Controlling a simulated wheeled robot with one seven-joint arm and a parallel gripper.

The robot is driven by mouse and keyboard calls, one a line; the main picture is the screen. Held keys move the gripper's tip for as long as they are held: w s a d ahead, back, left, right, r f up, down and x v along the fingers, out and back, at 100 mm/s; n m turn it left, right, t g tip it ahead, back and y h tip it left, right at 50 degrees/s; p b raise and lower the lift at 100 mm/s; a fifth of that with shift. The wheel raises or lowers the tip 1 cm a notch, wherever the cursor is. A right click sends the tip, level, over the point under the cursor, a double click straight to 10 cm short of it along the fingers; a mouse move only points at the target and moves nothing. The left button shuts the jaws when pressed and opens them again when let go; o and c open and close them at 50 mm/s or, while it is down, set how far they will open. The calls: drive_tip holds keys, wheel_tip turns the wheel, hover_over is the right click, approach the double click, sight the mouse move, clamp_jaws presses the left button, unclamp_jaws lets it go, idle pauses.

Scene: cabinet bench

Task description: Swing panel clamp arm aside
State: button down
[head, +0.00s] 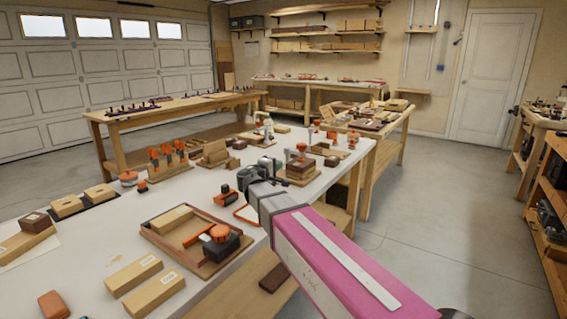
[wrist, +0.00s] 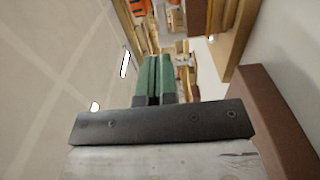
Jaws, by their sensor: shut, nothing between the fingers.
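A shallow wooden tray (head: 160,240) lies on the near bench. In it is a dark block with a round orange knob (head: 219,232) and an orange bar (head: 199,244) reaching left from it; this looks like the panel clamp and its arm. A light wood block (head: 171,219) also lies in the tray. My gripper (head: 262,170) is beyond the tray and to its right, above the bench and apart from the clamp. In the wrist view my gripper (wrist: 153,62) shows its green fingers together and empty. The clamp cannot be made out in that view.
An orange-edged piece (head: 246,213) sits beside my arm. A knobbed fixture with a dark block (head: 301,168) stands just right of my gripper. Orange-handled tools (head: 168,156) stand in a rack behind the tray. Wood blocks (head: 143,284) lie at the front.

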sight(298, 154)
drive_tip(key=x, duration=1.1)
drive_tip(key=shift+w, duration=0.25)
drive_tip(key=shift+w+d, duration=0.45)
drive_tip(key=shift+d, duration=0.1)
drive_tip(key=shift+w+d, duration=0.25)
drive_tip(key=shift+d, duration=0.1)
